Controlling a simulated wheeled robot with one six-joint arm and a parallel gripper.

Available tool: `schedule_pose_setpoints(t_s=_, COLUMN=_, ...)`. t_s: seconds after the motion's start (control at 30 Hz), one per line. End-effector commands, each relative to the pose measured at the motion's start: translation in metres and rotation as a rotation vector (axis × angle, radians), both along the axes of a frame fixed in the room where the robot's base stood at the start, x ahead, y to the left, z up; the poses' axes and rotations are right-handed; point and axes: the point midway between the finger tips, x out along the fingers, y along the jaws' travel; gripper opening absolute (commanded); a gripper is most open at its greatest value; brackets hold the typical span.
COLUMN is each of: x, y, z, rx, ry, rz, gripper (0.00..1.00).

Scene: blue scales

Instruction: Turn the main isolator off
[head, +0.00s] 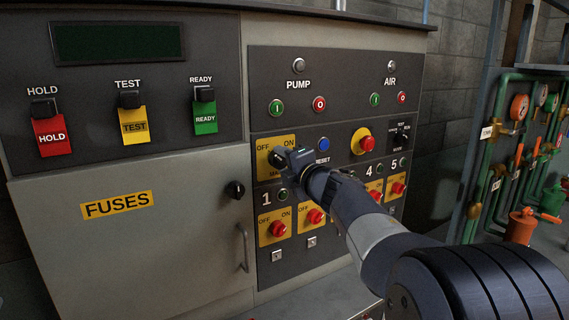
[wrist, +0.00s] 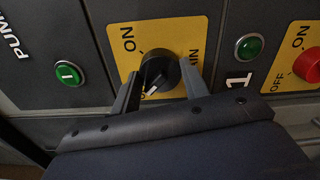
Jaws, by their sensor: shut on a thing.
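The main isolator is a black rotary knob (wrist: 158,70) on a yellow plate (head: 263,146) marked OFF at left and ON at right in the head view. In the wrist view the plate looks turned, with ON at its upper left. A white mark on the knob lies on its lower-left part, away from the word ON. The OFF word is hidden there. My gripper (wrist: 158,84) has one finger on each side of the knob and is shut on it. In the head view my gripper (head: 289,160) covers much of the knob.
A blue RESET button (head: 323,144), a red emergency button (head: 363,141) on yellow and a green button (head: 283,194) are close by. Red switches (head: 278,229) line the lower row.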

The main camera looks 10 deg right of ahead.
Motion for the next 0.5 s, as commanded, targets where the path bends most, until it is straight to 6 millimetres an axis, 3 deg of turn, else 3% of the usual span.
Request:
schedule_pose_setpoints(t_s=0.1, x=0.0, y=0.0001, z=-0.0013, rx=-0.003, ry=0.001, rz=0.001, gripper=0.2)
schedule_pose_setpoints(t_s=0.13, x=0.0, y=0.0001, z=-0.0013, rx=-0.003, ry=0.001, rz=0.001, gripper=0.44)
schedule_pose_setpoints(t_s=0.37, x=0.0, y=0.0001, z=-0.0007, rx=-0.001, ry=0.001, rz=0.001, gripper=0.63)
schedule_pose_setpoints(t_s=0.5, x=0.0, y=0.0001, z=-0.0005, rx=0.0, ry=0.001, rz=0.0, gripper=0.65)
